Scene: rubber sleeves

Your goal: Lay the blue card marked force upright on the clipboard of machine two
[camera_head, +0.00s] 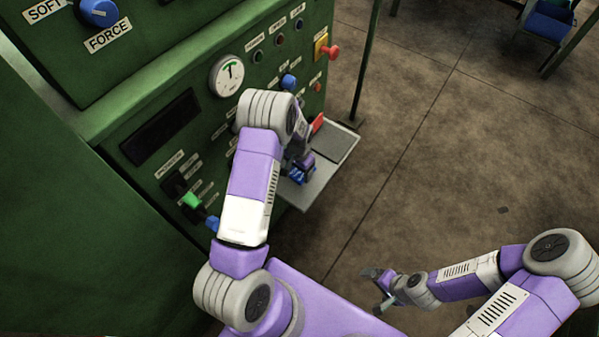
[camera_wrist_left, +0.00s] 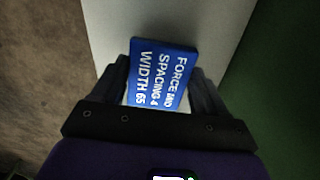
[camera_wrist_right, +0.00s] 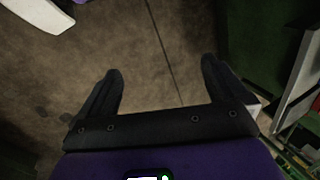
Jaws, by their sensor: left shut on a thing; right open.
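The blue card (camera_wrist_left: 162,75) is between the fingers of my left gripper (camera_wrist_left: 163,82), which is shut on it. Its white print reads FORCE, SPACING 4 and WIDTH 65, running sideways down the left wrist view. A pale grey surface lies behind it; I cannot tell whether they touch. In the head view the left gripper (camera_head: 300,168) is over the pale shelf (camera_head: 312,192) on the green machine, partly hidden by my arm.
The green machine (camera_head: 130,110) fills the left, with a gauge (camera_head: 227,75), knobs, a green switch (camera_head: 191,201) and a red button (camera_head: 331,51). A dark post (camera_head: 366,60) stands behind the shelf. The brown floor to the right is mostly clear.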

